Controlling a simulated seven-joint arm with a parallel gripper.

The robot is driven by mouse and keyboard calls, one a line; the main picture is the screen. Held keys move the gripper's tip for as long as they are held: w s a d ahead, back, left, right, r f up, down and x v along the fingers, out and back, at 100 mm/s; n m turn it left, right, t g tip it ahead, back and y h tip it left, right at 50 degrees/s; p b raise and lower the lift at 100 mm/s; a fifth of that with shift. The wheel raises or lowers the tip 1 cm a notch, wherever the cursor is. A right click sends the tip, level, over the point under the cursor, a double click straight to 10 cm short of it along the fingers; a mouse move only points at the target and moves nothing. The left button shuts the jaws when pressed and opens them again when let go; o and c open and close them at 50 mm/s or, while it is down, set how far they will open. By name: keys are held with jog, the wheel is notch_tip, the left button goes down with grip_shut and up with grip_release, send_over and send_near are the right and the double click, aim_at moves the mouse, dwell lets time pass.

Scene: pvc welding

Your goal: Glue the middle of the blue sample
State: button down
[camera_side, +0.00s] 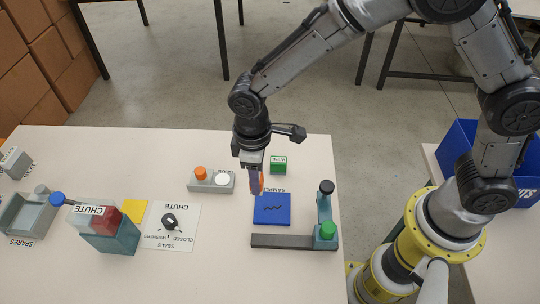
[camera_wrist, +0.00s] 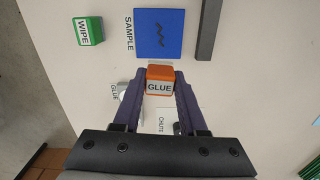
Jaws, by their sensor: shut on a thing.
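The blue sample (camera_side: 272,209) lies flat on the table and bears a dark zigzag mark near its middle. It also shows at the top of the wrist view (camera_wrist: 158,34). My gripper (camera_side: 257,185) is shut on an orange block labelled GLUE (camera_wrist: 160,80), held between the fingers. In the side view only a sliver of the orange block shows beside the fingers.
A green WIPE block (camera_side: 278,165) stands behind the sample. A grey holder (camera_side: 211,181) with an orange knob and white disc is to the left. A CHUTE box (camera_side: 110,230) stands left.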

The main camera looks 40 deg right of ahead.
jog(key=shift+s+a+f, duration=0.15)
jog(key=shift+a+f, duration=0.05)
jog(key=shift+f, duration=3.85)
jog(key=shift+s+d, duration=2.45)
jog(key=shift+d, duration=0.05)
jog(key=shift+w+a, duration=2.4)
jog(key=shift+w, duration=0.2)
jog(key=shift+w+d, duration=0.3)
jog(key=shift+s+d, duration=0.1)
jog(key=shift+d, duration=0.15)
jog(key=shift+s+d, duration=2.35)
jog(key=shift+w+a, duration=2.5)
jog(key=shift+a, duration=0.05)
jog(key=shift+r, duration=4.05)
